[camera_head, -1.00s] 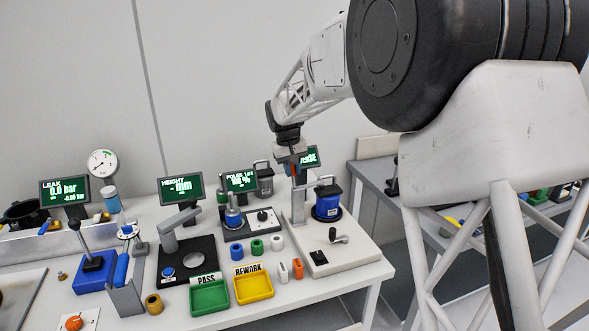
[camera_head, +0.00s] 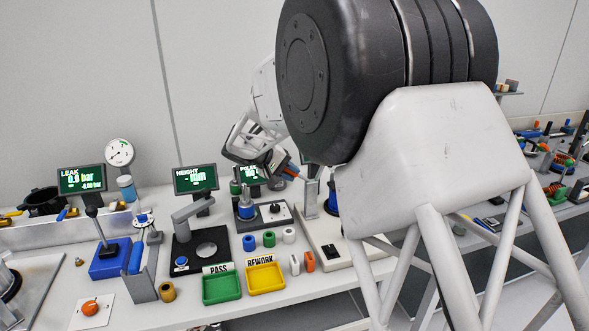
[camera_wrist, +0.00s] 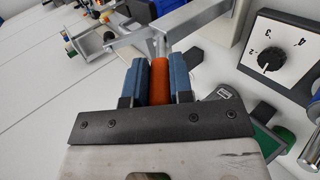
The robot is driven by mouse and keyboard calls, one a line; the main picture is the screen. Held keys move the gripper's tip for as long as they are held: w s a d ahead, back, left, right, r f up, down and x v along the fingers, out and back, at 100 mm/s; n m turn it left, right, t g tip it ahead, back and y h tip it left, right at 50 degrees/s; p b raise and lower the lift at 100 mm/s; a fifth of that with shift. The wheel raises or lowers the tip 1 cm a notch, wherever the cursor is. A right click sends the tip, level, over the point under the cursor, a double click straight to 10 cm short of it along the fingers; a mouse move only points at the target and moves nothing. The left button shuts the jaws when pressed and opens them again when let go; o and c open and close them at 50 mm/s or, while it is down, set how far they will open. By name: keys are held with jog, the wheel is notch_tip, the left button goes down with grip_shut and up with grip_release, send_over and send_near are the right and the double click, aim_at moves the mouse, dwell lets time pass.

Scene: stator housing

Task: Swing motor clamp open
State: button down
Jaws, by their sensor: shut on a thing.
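The clamp's orange handle (camera_wrist: 160,82) stands between the blue finger pads of my gripper (camera_wrist: 160,80), which is shut on it. The grey clamp arm (camera_wrist: 190,20) runs from the handle toward the upper right in the wrist view. In the head view my gripper (camera_head: 289,170) is tilted, just left of the top of the clamp post (camera_head: 311,196). The blue motor (camera_head: 330,203) stands on the white base plate (camera_head: 318,233), mostly hidden behind my arm. The clamp's pivot is hard to make out.
A tester with a numbered dial (camera_wrist: 268,60) stands close to the right of my gripper in the wrist view. In the head view, small coloured rings (camera_head: 268,240), a green PASS tray (camera_head: 222,289) and a yellow REWORK tray (camera_head: 265,276) lie in front.

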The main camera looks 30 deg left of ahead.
jog(key=shift+s+a+f+t+h, duration=0.2)
jog(key=shift+f+t+h, duration=0.25)
jog(key=shift+t+h, duration=0.15)
jog(key=c, duration=1)
grip_release()
jog(key=shift+s+a, duration=0.1)
jog(key=v, duration=0.7)
jog(key=shift+r, duration=0.2)
jog(key=shift+s+a, duration=0.1)
jog(key=shift+s, duration=0.05)
